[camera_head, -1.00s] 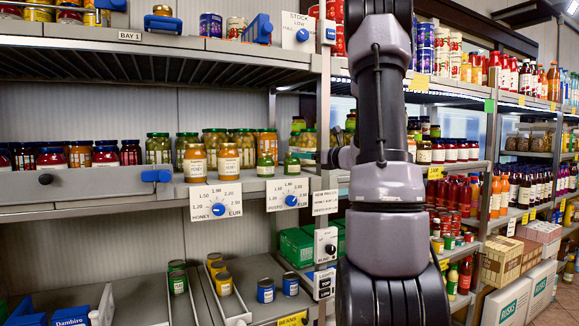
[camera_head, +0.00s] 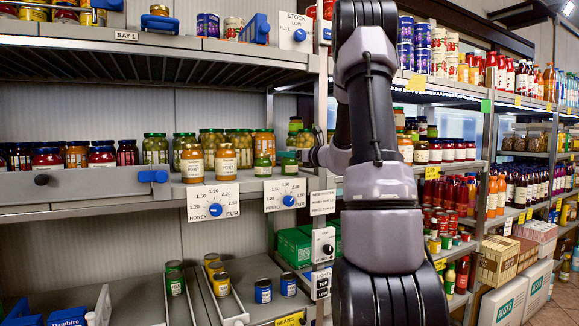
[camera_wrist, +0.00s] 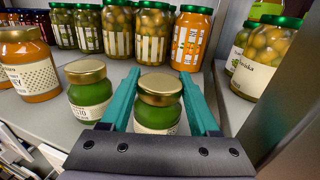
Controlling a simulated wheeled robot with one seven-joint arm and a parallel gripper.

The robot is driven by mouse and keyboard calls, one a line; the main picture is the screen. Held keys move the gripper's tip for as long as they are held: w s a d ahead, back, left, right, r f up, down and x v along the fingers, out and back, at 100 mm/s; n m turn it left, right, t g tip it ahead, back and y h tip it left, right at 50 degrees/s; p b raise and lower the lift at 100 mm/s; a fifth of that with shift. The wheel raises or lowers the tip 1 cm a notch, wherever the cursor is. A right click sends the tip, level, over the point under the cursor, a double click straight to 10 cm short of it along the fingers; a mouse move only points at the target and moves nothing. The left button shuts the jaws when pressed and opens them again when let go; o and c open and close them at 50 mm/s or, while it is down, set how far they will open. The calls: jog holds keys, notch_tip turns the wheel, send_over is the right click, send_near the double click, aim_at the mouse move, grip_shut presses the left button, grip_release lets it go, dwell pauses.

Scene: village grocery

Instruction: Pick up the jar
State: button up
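A small green jar with a gold lid (camera_wrist: 158,108) stands upright on the shelf, between the two teal fingers of my gripper (camera_wrist: 158,78) in the wrist view. The fingers are spread, one on each side of the jar, with narrow gaps showing. The jar also shows in the head view (camera_head: 289,168), partly covered by a teal finger. A second green jar with a gold lid (camera_wrist: 89,92) stands just left of my gripper; it is also in the head view (camera_head: 263,164).
Honey jars (camera_head: 194,164) stand further left on the same shelf (camera_wrist: 38,120). A row of taller jars with green lids (camera_wrist: 117,30) stands behind. On the right, olive jars (camera_wrist: 262,60) stand close to a grey shelf upright (camera_wrist: 288,115).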

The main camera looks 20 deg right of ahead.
grip_shut()
